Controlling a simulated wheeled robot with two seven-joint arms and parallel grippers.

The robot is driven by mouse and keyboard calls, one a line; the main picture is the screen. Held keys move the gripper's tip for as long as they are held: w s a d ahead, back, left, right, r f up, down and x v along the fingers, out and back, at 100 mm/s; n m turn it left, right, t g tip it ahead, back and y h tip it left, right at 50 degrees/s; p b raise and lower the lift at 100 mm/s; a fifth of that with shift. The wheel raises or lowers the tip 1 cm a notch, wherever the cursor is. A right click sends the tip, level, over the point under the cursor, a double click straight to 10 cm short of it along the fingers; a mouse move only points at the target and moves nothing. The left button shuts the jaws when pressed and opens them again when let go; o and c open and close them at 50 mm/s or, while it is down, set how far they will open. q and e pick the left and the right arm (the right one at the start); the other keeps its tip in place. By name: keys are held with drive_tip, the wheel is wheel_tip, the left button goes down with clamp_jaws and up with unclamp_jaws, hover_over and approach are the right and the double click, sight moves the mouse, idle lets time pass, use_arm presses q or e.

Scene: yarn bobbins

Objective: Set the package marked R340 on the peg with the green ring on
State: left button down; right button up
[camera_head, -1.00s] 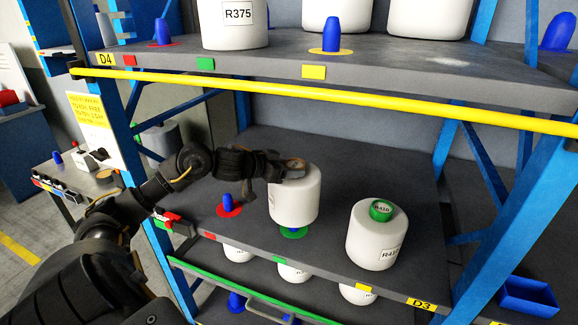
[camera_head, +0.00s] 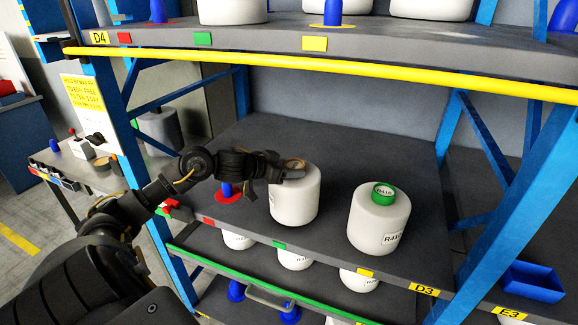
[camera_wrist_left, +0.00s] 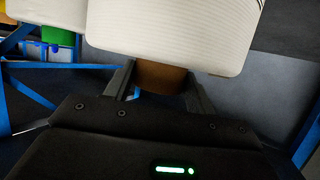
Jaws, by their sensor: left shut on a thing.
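A white package (camera_head: 296,204) stands at the middle position of the middle shelf, upright, its bottom at or very near the shelf. Its label is turned to the left and I cannot read it. My left gripper (camera_head: 292,171) is at its top, shut on its brown core tube (camera_wrist_left: 160,78). In the left wrist view the white package (camera_wrist_left: 175,32) lies beyond the fingers. The peg and green ring are hidden under the package. A green tag (camera_head: 280,244) marks the shelf edge in front of it. My right gripper is not in view.
A white package (camera_head: 379,225) with a green top marked R410 stands to the right. A blue peg with a red ring (camera_head: 229,196) is to the left, partly behind my gripper. The upper shelf with a yellow bar (camera_head: 330,72) hangs above. Blue uprights (camera_head: 540,190) flank the shelf.

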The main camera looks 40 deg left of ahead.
use_arm(q)
drive_tip(key=shift+f+b, duration=0.3)
drive_tip(key=shift+f, duration=0.45)
idle(0.5)
drive_tip(key=c, duration=0.9)
unclamp_jaws()
drive_tip(key=o, duration=0.5)
drive_tip(key=shift+c, duration=0.2)
drive_tip(key=shift+s+f, duration=0.1)
drive_tip(key=shift+f, duration=0.25)
drive_tip(key=shift+s+a+r+b, duration=0.1)
drive_tip(key=shift+s+b, duration=0.2)
drive_tip(key=shift+s, duration=0.05)
drive_tip(key=b+v, duration=0.2)
drive_tip(key=v, duration=0.8)
drive_tip(key=shift+r, duration=0.25)
